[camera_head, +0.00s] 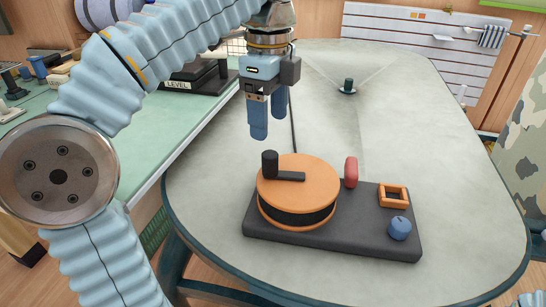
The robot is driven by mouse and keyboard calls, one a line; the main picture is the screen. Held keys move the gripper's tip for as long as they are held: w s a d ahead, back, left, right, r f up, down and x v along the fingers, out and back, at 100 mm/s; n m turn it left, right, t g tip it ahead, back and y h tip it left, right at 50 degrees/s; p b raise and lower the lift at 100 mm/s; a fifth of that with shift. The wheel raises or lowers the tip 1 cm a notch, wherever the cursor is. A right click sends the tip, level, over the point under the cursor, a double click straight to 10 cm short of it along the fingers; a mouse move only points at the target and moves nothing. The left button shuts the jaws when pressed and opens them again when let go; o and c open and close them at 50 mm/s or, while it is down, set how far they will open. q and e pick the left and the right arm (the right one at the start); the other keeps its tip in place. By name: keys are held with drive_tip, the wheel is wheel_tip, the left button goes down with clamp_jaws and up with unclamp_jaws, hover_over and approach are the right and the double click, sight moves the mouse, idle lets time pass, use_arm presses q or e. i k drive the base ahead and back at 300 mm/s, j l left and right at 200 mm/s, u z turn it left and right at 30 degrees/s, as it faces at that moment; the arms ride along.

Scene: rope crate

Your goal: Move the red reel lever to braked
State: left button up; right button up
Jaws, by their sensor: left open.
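The red lever (351,171) stands upright on a dark base plate (345,238), just right of the orange reel (310,175). The reel has a black crank with an upright knob (270,163) on top, and a dark band around its side. My left gripper (268,128) is open and empty, pointing down above and behind the reel's left part, up and to the left of the lever. It appears apart from both. My right gripper is not in view.
An orange square frame (393,195) and a blue knob (400,228) sit on the base plate's right part. A small dark fitting (348,86) with thin lines stands farther back on the pale table (430,120). The table's right side is clear.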

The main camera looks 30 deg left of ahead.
sight(350, 177)
drive_tip(key=k, duration=1.5)
